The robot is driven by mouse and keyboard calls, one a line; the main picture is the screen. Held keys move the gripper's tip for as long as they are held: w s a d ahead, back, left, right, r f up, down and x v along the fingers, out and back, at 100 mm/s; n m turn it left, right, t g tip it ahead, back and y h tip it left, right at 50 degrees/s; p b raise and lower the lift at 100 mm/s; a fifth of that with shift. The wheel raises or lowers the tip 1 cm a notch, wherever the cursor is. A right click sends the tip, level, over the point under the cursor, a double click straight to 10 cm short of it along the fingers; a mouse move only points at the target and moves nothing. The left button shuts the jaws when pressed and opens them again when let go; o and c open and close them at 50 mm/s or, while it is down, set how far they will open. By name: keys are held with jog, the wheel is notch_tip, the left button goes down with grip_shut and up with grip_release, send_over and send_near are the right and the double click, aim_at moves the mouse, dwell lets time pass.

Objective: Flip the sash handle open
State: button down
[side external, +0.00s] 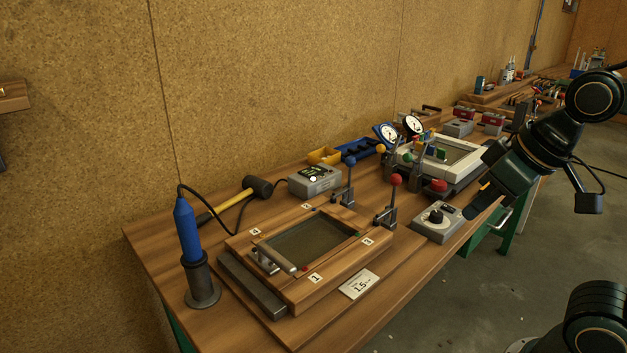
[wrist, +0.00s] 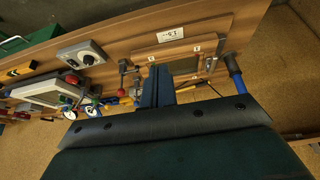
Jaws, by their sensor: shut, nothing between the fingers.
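The wooden glass frame (side external: 330,281) lies on the bench with a dark pane (side external: 312,240) and number tags at its corners. The sash handle (side external: 275,261), a grey metal lever, lies low along the frame's left side, close to the pane. My gripper (side external: 477,206) is shut and empty, in the air at the right, well away from the handle. In the wrist view my gripper's fingers (wrist: 158,86) stand in front of the frame (wrist: 150,52) and hide part of it.
A blue tool in a metal holder (side external: 187,232) stands left of the frame. Red- and blue-knobbed toggle clamps (side external: 389,203) rise at its right and back. A grey dial box (side external: 438,221) sits nearer my gripper. A mallet (side external: 240,196) lies behind. The bench's front strip is mostly clear.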

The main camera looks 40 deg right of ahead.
jog(key=w+a+r+h, duration=0.1)
jog(key=w+a+r, duration=0.15)
jog(key=w, duration=0.85)
jog(key=g+h, duration=0.1)
jog(key=h, duration=0.2)
send_over(276, 263)
jog(key=s, duration=0.5)
notch_tip(276, 263, down, 5)
jog(key=a+f, duration=0.3)
jog(key=a, duration=0.2)
jog(key=a+f+m+h, duration=0.1)
jog(key=a+f, duration=0.2)
jog(key=a, duration=0.3)
jog(key=shift+a+f+h, duration=0.15)
jog(key=shift+a+h, duration=0.05)
jog(key=shift+h, duration=0.1)
jog(key=shift+d, duration=0.1)
jog(key=x, duration=0.3)
jog(key=d+x, duration=0.1)
jog(key=x, duration=0.6)
jog(key=shift+w+d, duration=0.1)
jog(key=shift+d, duration=1.35)
